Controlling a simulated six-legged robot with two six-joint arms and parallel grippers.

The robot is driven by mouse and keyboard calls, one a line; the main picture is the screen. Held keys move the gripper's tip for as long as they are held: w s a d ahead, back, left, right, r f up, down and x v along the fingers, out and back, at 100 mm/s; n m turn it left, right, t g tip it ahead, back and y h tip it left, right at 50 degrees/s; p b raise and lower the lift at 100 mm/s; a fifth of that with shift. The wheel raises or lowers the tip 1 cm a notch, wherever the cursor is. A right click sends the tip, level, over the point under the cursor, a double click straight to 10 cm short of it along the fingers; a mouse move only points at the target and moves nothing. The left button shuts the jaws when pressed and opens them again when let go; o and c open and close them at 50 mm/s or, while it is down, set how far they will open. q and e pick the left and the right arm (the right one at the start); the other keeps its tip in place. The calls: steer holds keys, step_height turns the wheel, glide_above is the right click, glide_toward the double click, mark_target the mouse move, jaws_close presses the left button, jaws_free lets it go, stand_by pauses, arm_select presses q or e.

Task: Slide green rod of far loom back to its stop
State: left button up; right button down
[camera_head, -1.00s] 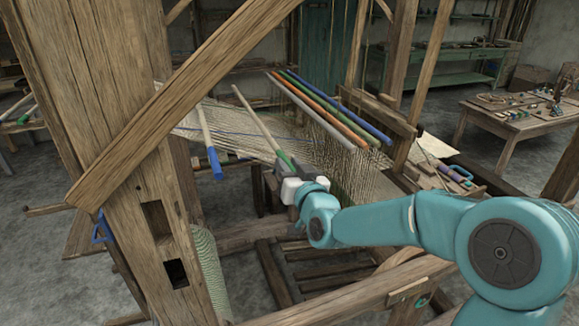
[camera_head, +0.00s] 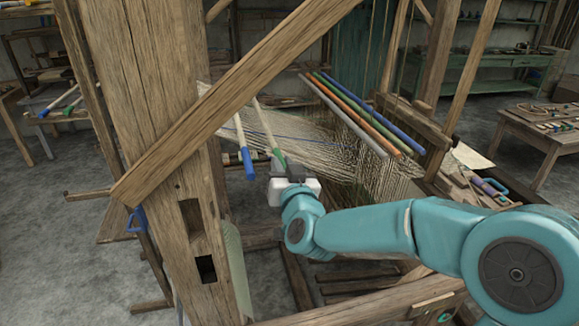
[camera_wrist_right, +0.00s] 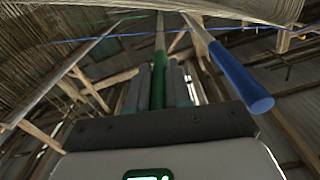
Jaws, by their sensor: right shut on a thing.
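The green rod (camera_head: 266,128) is a pale wooden stick with a green end, running through the threads of the loom. My right gripper (camera_head: 284,168) is shut on its green end; the fingertips hide part of that end. In the right wrist view, the green rod (camera_wrist_right: 160,62) runs away from between the two fingers of the gripper (camera_wrist_right: 158,88). A blue-ended rod (camera_head: 246,155) lies close beside it on the left, apart from the gripper; it also shows in the wrist view (camera_wrist_right: 238,78). I cannot make out the stop. My left gripper is not in view.
Blue, green, orange and grey bars (camera_head: 350,110) hang over the threads to the right. A thick wooden post (camera_head: 160,150) and a diagonal brace (camera_head: 235,95) stand at the left. Loom beams lie below my right arm. A side table (camera_head: 530,125) stands at the far right.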

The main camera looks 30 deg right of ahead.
steer(key=c, duration=1.1)
jaws_free()
steer(key=shift+r, duration=0.2)
steer(key=shift+o, duration=0.2)
steer(key=shift+s, duration=0.15)
steer(key=shift+a+f, duration=0.1)
steer(key=shift+f, duration=0.05)
steer(key=b+v, duration=0.2)
steer(key=v, duration=1.4)
steer(key=shift+s+a, duration=0.1)
